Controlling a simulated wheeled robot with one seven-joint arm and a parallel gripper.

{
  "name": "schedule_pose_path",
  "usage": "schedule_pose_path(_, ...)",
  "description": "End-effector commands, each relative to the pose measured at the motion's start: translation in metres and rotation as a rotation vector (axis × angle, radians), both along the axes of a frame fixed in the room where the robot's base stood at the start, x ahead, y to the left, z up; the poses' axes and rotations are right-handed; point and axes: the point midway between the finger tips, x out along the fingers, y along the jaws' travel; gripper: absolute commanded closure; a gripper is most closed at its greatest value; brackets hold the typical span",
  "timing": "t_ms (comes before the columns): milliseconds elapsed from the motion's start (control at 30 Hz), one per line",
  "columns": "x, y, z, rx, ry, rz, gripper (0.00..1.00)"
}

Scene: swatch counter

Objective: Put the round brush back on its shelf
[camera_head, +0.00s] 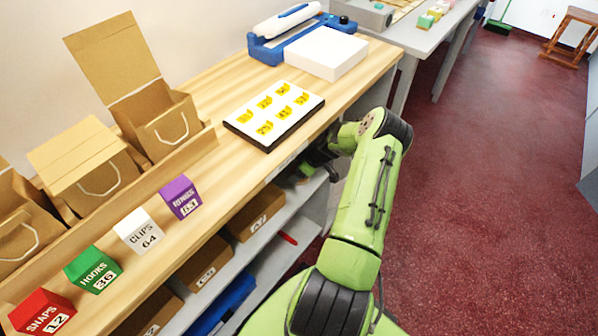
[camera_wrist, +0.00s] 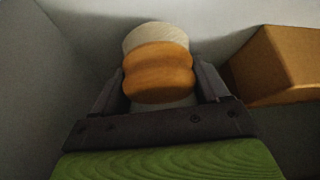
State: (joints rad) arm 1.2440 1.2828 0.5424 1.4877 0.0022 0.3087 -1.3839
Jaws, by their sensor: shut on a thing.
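The round brush (camera_wrist: 158,72), with an orange-brown grooved wooden body and a pale end, sits between the two fingers of my gripper (camera_wrist: 158,88) in the wrist view. My gripper is shut on it. In the head view my gripper (camera_head: 312,163) reaches into the shelf space under the wooden counter, partly hidden by the counter edge, and the brush cannot be made out there. The grey shelf (camera_head: 262,243) shows below the counter. The pale end of the brush is close to a light grey surface; I cannot tell whether they touch.
A brown box (camera_wrist: 285,62) stands right of the brush in the wrist view, with a grey wall (camera_wrist: 35,75) at left. Cardboard boxes (camera_head: 255,212), a blue bin (camera_head: 222,305) and a red item (camera_head: 288,238) occupy the shelves. The counter (camera_head: 195,240) holds labelled blocks and a swatch board (camera_head: 275,115).

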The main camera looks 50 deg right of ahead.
Motion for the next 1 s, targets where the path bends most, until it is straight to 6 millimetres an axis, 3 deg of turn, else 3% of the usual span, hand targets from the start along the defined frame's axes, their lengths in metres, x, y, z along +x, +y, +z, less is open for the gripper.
schedule_pose_path(133, 0.0, 0.0, -0.002, 0.0, 0.0, 0.001, 0.5)
schedule_pose_path(167, 0.0, 0.0, -0.002, 0.001, 0.0, 0.001, 0.24)
schedule_pose_path(333, 0.0, 0.0, -0.002, 0.001, 0.0, 0.001, 0.0)
schedule_pose_path(633, -0.004, -0.002, 0.008, -0.002, 0.001, 0.0, 0.0)
schedule_pose_path(1000, -0.048, -0.015, 0.089, -0.002, 0.0, 0.0, 0.0)
